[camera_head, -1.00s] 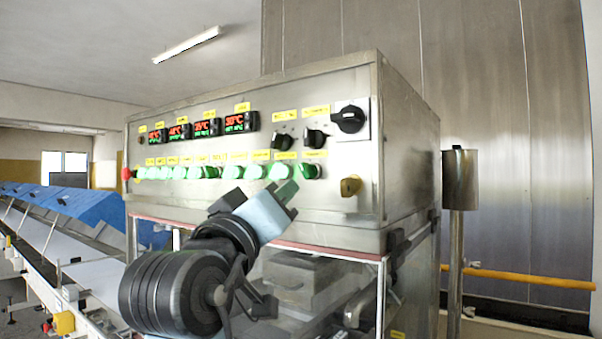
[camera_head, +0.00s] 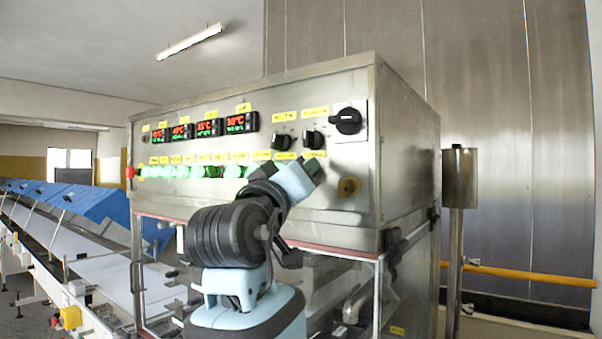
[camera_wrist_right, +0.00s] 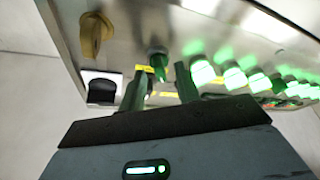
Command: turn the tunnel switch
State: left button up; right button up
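The steel control panel carries two small black rotary switches under yellow labels, a left one (camera_head: 282,142) and a right one (camera_head: 312,139). The label text is too small to read, so I cannot tell which is the tunnel switch. A larger black rotary switch (camera_head: 347,120) sits on a pale plate to their right; it also shows in the right wrist view (camera_wrist_right: 102,91). My right gripper (camera_head: 289,168) is in front of the panel, just below the two small switches. In the right wrist view its fingers (camera_wrist_right: 160,86) are apart with nothing held between them. My left gripper is out of view.
A row of lit green buttons (camera_head: 190,171) runs below the red displays (camera_head: 208,127). A brass-coloured knob (camera_head: 348,187) is at the panel's lower right. A red button (camera_head: 131,172) sits at the left edge. A blue-covered conveyor (camera_head: 85,205) stretches left.

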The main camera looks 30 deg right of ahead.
jog(key=shift+w+d, duration=0.1)
grip_shut()
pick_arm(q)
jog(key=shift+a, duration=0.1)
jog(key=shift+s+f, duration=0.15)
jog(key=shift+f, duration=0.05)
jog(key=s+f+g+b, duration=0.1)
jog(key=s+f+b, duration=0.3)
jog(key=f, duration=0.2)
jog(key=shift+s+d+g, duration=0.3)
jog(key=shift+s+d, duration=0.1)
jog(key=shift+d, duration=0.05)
pick_arm(e)
jog(key=shift+w+m+g+h, duration=0.1)
jog(key=shift+m+g+h, duration=0.5)
jog(key=shift+m+g, duration=1.5)
jog(key=shift+w+m+g+h, duration=0.1)
jog(key=shift+m+g+h, duration=0.5)
jog(key=shift+m, duration=3.05)
jog(key=shift+w+m+g+h, duration=0.1)
jog(key=shift+m+g+h, duration=0.85)
jog(key=shift+m, duration=1.9)
pick_arm(q)
jog(key=shift+b, duration=0.3)
pick_arm(e)
jog(key=shift+m+g+y, duration=0.3)
jog(key=shift+g+y, duration=0.05)
jog(key=shift+y, duration=0.1)
